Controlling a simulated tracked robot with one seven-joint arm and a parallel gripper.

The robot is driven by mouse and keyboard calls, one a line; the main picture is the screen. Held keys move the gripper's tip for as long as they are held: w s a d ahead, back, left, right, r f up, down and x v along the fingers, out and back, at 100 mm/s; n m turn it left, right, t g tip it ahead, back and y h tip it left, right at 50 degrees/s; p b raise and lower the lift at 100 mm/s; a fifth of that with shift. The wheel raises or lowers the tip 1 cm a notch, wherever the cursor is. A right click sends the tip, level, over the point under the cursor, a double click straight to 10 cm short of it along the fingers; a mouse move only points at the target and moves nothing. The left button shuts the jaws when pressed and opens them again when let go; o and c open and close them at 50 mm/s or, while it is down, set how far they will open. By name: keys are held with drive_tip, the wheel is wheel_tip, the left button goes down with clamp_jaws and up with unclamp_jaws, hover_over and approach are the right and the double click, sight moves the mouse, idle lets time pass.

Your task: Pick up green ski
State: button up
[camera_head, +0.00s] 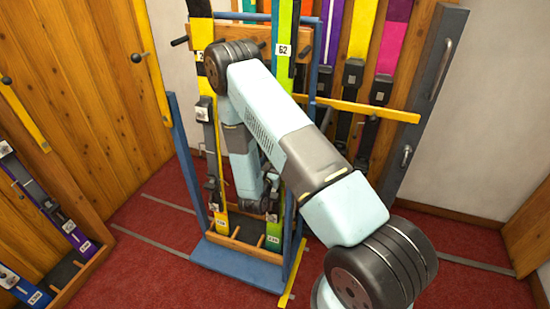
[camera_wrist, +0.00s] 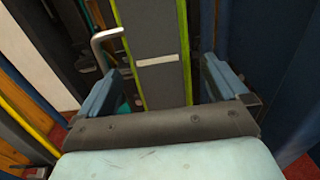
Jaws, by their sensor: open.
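The green ski (camera_head: 283,25), with a "62" tag, stands upright in a blue-framed rack (camera_head: 236,262). My arm hides its middle in the head view. In the wrist view, a grey ski face with yellow-green edges (camera_wrist: 153,38) lies between the two blue-grey fingers of my gripper (camera_wrist: 160,78); it appears to be the green ski. The fingers are open, one on each side, with gaps visible. Contact is not visible. In the head view my gripper is mostly hidden behind my arm.
A yellow ski (camera_head: 203,65) stands left in the same rack. More skis, one yellow (camera_head: 361,30) and one magenta (camera_head: 391,45), stand behind right. A yellow bar (camera_head: 375,109) crosses beside the arm. A bent metal handle (camera_wrist: 108,36) is near the left finger.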

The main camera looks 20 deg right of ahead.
drive_tip(key=shift+x, duration=1.95)
drive_tip(key=shift+r, duration=0.2)
clamp_jaws()
